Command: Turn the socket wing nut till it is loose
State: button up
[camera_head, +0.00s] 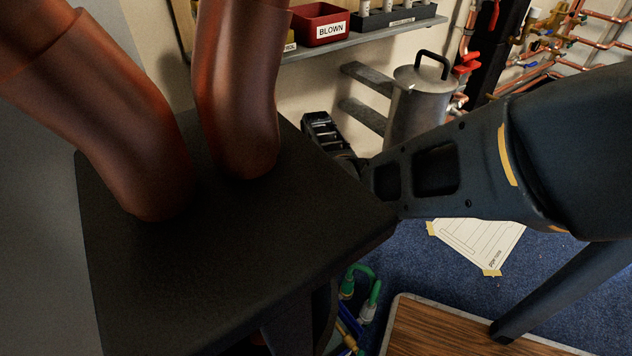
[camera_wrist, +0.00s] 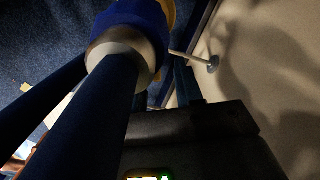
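I cannot make out the socket wing nut in either view. In the head view my dark arm reaches in from the right. It ends at a black slotted part beside the steel canister, which seems to be my gripper (camera_head: 323,132). Its fingers are too small and dark there to tell open from shut. The wrist view is dark and shows no clear fingertips. A blue cylinder with a pale collar and dark blue bars fills its left half. A dark block with a small green light is at the bottom.
A steel canister (camera_head: 414,105) with a black handle stands by the wall. Copper pipes (camera_head: 530,72) with red handles run at upper right. A taped paper (camera_head: 478,243) and a wooden board (camera_head: 440,335) lie low.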

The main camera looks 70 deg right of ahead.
notch_tip(320, 180, up, 8)
jog(key=p, duration=0.4)
jog(key=shift+f, duration=0.15)
jog(key=shift+s, duration=0.1)
dwell(0.3)
